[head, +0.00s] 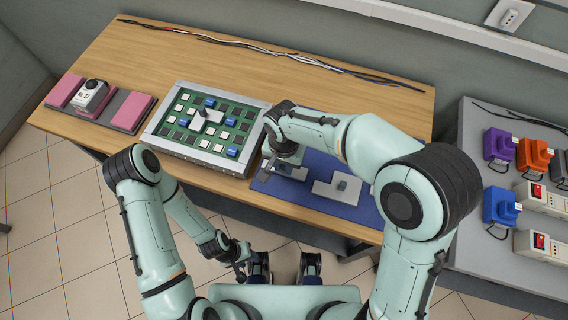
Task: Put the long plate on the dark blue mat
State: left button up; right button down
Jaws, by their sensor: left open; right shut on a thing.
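The dark blue mat (322,203) lies at the right front of the wooden table. My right gripper (279,168) is low over the mat's left part, shut on a light grey plate (293,172), which I take to be the long plate. The gripper and arm hide much of it, and I cannot tell whether it touches the mat. A stepped light grey plate (324,190) with a dark knob lies on the mat to the right. My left gripper (240,270) is open and empty, low in front of the table, away from the mat.
A green board (172,133) in a grey frame, with several small blocks and another grey knobbed plate (207,127), stands left of the mat. Pink pads (131,111) and a white device (91,96) lie far left. Cables (255,47) run along the back. A grey side table (480,218) holds coloured devices.

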jog(key=shift+f, duration=0.2)
jog(key=shift+f, duration=0.2)
jog(key=c, duration=1)
grip_release()
jog(key=shift+o, duration=0.2)
jog(key=shift+r, duration=0.1)
jog(key=shift+r, duration=0.3)
notch_tip(320, 180, up, 12)
jog(key=p, duration=0.1)
jog(key=shift+f, duration=0.2)
